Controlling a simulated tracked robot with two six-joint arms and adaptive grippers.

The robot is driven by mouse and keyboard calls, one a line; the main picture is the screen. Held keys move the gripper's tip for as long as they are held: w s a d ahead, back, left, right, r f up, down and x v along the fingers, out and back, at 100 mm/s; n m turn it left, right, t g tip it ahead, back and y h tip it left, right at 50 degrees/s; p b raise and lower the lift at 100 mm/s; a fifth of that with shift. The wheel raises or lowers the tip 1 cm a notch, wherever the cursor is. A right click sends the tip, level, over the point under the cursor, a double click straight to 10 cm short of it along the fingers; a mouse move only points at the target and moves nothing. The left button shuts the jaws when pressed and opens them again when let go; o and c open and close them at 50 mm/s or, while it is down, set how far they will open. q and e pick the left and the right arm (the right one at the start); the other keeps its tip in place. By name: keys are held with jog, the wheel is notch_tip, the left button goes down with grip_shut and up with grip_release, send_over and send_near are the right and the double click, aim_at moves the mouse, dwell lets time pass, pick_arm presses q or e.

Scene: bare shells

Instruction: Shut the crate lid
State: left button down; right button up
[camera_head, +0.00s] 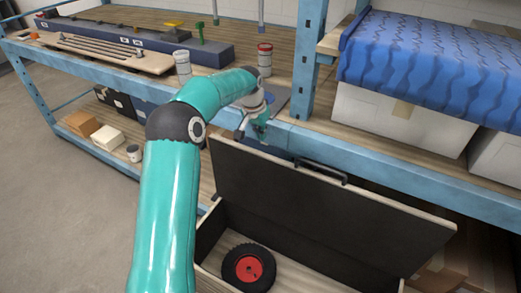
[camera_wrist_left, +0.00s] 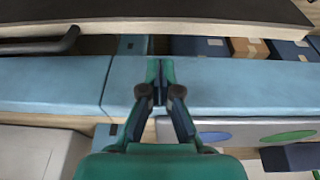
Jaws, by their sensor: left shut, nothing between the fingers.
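The crate (camera_head: 207,246) stands on the floor with its lid (camera_head: 300,200) open. The lid is a dark panel with a pale wooden edge, raised steeply at the crate's back, near the shelf. A black handle (camera_head: 321,172) is on its upper edge. My left gripper (camera_head: 259,126) is shut and empty, beyond the lid's upper edge, by the blue shelf beam. In the left wrist view, my left gripper (camera_wrist_left: 160,92) points at the lid's edge (camera_wrist_left: 200,29), with a visible gap; the handle (camera_wrist_left: 45,46) is to its left. My right gripper is not in view.
A wheel with a red hub (camera_head: 248,268) lies in the crate. The blue shelf beam (camera_head: 385,172) runs close behind the lid. Floor at left is clear.

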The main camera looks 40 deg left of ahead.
pick_arm(q)
jog(key=w+a+f+p, duration=0.1)
jog(key=w+a+f, duration=0.1)
jog(key=f, duration=0.6)
jog(key=shift+w+a+f+n, duration=0.2)
jog(key=shift+w+a+n, duration=0.1)
jog(key=shift+a, duration=0.2)
jog(key=shift+d+f, duration=0.1)
jog(key=shift+d, duration=0.05)
